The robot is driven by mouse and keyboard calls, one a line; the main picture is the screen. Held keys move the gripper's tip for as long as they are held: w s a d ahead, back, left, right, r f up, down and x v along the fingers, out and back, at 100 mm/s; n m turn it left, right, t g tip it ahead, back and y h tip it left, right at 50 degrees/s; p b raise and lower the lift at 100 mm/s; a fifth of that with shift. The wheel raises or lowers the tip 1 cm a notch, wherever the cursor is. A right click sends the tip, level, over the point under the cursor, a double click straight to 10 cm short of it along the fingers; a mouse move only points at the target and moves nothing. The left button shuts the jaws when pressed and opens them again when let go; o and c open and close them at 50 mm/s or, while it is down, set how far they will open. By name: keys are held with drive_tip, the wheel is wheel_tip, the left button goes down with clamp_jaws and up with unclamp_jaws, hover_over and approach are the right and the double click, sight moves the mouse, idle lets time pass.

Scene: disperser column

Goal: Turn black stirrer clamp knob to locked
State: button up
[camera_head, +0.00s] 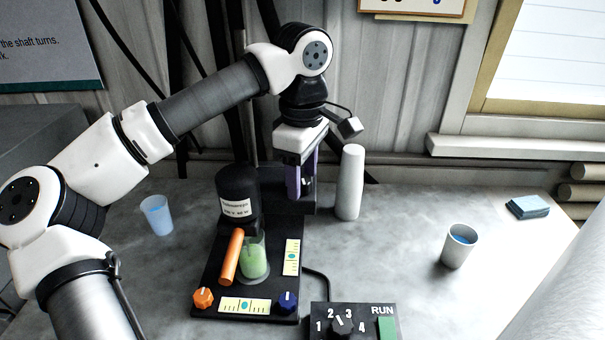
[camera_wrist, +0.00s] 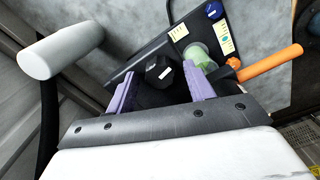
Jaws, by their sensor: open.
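The black clamp knob (camera_wrist: 162,74), faceted with a short white mark, shows in the wrist view between the two purple fingers of my gripper (camera_wrist: 159,69). The fingers are apart, one on each side of the knob, with no clear grip on it. In the head view my gripper (camera_head: 302,184) points down at the back right of the black disperser stand (camera_head: 222,262), beside the column. There the fingers mostly hide the knob. I cannot tell from the mark whether the knob is at locked.
The labelled black motor head (camera_head: 238,190), a beaker of green liquid (camera_head: 253,260) and an orange rod (camera_head: 231,258) are left of my gripper. A white cylinder (camera_head: 349,183) stands close on its right. Orange (camera_head: 203,298) and blue (camera_head: 287,302) knobs sit at the stand's front.

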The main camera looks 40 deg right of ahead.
sight(303, 179)
wheel_tip(303, 179, up, 14)
drive_tip(key=shift+f+b, duration=0.25)
drive_tip(key=shift+b, duration=0.05)
drive_tip(key=shift+s, duration=0.1)
idle(0.5)
